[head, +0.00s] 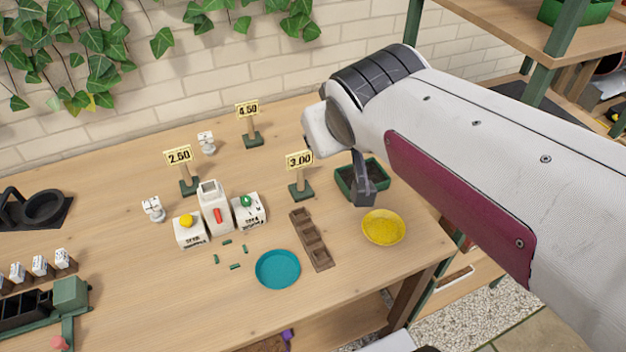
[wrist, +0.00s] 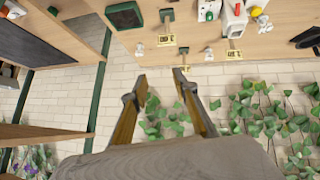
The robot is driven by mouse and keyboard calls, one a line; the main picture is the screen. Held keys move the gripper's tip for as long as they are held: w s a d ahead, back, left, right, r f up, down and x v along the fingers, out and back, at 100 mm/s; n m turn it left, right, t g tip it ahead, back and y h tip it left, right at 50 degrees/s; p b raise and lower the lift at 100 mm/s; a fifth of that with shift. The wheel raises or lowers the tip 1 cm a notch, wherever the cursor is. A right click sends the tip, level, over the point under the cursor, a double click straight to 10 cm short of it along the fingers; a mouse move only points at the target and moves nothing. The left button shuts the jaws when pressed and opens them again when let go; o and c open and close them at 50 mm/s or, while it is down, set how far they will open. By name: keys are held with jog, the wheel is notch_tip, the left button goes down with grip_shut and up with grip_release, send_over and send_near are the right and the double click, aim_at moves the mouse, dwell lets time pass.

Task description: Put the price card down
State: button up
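Three yellow price cards stand upright on posts with dark green bases on the wooden bench: 2.50 (head: 179,156), 4.50 (head: 248,109) near the wall, and 3.00 (head: 299,160) near the middle. My gripper (head: 364,190) appears over the green tray in the head view, right of the 3.00 card and apart from it. In the wrist view my gripper (wrist: 158,72) has its two fingers spread with no object held between them. That view is upside down, with one card (wrist: 168,40) beyond the fingers and another card (wrist: 234,54) farther right.
A green tray of dark soil (head: 345,178) and a yellow bowl (head: 384,243) stand at the bench's right. A brown divided tray (head: 312,242), teal dish (head: 278,285) and white containers (head: 214,208) are left of them. Ivy (head: 75,45) hangs on the brick wall.

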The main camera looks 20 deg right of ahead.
jog(key=s+a+f+g+y, duration=0.1)
jog(key=s+a+f, duration=0.1)
jog(key=s, duration=0.5)
jog(key=s+a+f+g+y, duration=0.1)
jog(key=s+a+f+g, duration=0.1)
jog(key=s, duration=0.5)
notch_tip(320, 180, down, 3)
jog(key=shift+s+a+r, duration=0.15)
jog(key=shift+a, duration=0.45)
jog(key=shift+o, duration=0.6)
jog(key=w+d+f+n+t+h, duration=0.1)
jog(key=w+d+f+t, duration=0.3)
jog(key=w, duration=0.6)
jog(key=w+d+f+g+h, duration=0.15)
jog(key=w+d, duration=0.35)
jog(key=w, duration=0.5)
jog(key=w+d+f+n+t+y, duration=0.1)
jog(key=w+d+f+t+y, duration=0.1)
jog(key=w+f, duration=0.4)
jog(key=t+y, duration=0.3)
jog(key=t, duration=0.1)
send_near(300, 174)
jog(key=shift+w+d+f, duration=0.25)
jog(key=shift+w+f, duration=0.45)
jog(key=shift+w, duration=0.1)
jog(key=shift+w+d+f, duration=0.25)
jog(key=shift+w+f, duration=0.5)
jog(key=shift+w, duration=0.1)
